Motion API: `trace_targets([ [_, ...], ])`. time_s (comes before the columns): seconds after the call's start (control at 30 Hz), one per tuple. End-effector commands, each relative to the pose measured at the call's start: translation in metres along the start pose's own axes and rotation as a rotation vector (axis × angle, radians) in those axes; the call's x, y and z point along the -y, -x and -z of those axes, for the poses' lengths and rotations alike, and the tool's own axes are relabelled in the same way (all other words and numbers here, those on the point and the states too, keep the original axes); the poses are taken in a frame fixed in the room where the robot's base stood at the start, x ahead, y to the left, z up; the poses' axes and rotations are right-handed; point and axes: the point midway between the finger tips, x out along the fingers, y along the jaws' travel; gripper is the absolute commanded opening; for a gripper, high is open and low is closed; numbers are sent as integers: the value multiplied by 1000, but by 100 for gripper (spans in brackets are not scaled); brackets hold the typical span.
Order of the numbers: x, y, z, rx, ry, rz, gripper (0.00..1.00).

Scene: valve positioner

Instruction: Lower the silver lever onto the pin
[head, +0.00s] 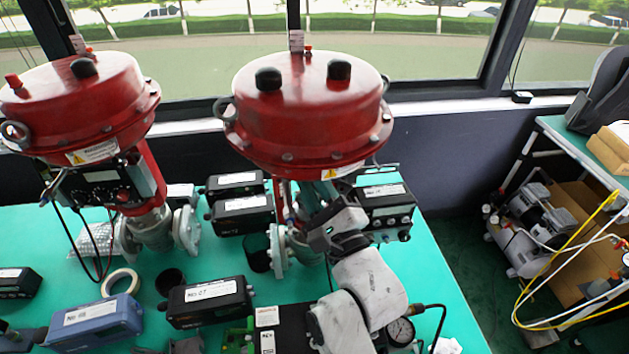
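My gripper (319,208) reaches in under the red actuator (305,105) of the right-hand valve, close to its yoke and beside a black positioner box (387,205). My own wrist and arm links cover much of this spot. The fingers are small and partly hidden, so I cannot tell if they are open or shut, or if they touch anything. I cannot make out the silver lever or the pin; the area between the yoke and the positioner is crowded and shadowed.
A second red valve (80,100) stands on the left of the green table (435,290). Black boxes (208,300), a blue box (92,322), a tape roll (120,282) and a pressure gauge (400,331) lie around. Windows are behind. The table's right strip is fairly clear.

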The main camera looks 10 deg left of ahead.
Motion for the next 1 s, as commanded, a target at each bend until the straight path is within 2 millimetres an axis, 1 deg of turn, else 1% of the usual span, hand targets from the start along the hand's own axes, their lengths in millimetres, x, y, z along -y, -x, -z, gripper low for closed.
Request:
trace_targets([
  [0.17,0,0,0,0,0,0,24],
  [0.4,0,0,0,-1,0,0,1],
  [0.43,0,0,0,-1,0,0,0],
  [0.87,0,1,0,-1,0,0,0],
  [1.0,-3,2,3,-2,19,-7,0],
])
